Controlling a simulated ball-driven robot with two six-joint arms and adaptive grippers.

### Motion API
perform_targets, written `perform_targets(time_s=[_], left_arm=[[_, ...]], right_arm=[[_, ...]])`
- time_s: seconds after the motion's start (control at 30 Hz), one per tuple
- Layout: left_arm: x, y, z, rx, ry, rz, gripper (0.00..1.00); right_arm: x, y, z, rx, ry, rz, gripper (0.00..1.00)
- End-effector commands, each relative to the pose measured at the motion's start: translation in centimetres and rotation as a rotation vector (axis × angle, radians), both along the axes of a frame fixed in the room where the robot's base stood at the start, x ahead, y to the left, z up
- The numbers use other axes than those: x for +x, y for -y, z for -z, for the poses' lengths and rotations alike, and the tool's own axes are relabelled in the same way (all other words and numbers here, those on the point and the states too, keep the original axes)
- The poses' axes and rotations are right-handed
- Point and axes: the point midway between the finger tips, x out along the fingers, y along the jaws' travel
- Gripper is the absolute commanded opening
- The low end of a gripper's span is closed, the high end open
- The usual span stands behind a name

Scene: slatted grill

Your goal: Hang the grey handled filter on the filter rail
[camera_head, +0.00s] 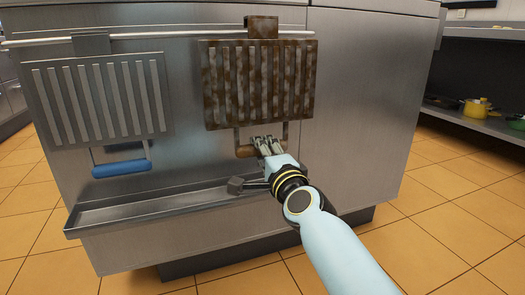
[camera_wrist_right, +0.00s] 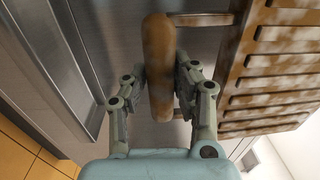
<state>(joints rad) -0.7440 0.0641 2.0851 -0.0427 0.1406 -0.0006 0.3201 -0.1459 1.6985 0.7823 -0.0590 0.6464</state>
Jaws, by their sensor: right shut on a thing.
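A grey slatted filter (camera_head: 97,98) with a blue handle (camera_head: 121,168) hangs at the left by a hook on the filter rail (camera_head: 160,35). A rusty brown slatted filter (camera_head: 258,85) with a brown handle (camera_head: 245,151) is upright at the right. Its hook (camera_head: 262,27) is at the rail and stands well above it; I cannot tell whether it bears on the rail. My right gripper (camera_head: 266,146) is shut on the brown handle. In the right wrist view the fingers (camera_wrist_right: 160,92) flank this handle (camera_wrist_right: 158,50). My left gripper is not in view.
A metal trough (camera_head: 155,203) juts out along the cabinet below the filters, under my right gripper. The steel cabinet front (camera_head: 360,90) is bare to the right. A shelf with a yellow pot (camera_head: 477,107) stands far right. Tiled floor (camera_head: 440,215) is open in front.

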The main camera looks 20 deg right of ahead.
Motion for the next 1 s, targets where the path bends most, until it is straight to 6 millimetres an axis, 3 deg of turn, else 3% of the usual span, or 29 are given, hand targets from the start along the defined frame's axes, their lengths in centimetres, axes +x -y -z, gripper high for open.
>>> perform_targets(time_s=[1.0], left_arm=[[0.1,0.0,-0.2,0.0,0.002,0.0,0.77]], right_arm=[[1.9,0.0,-0.3,0.0,0.005,0.001,0.0]])
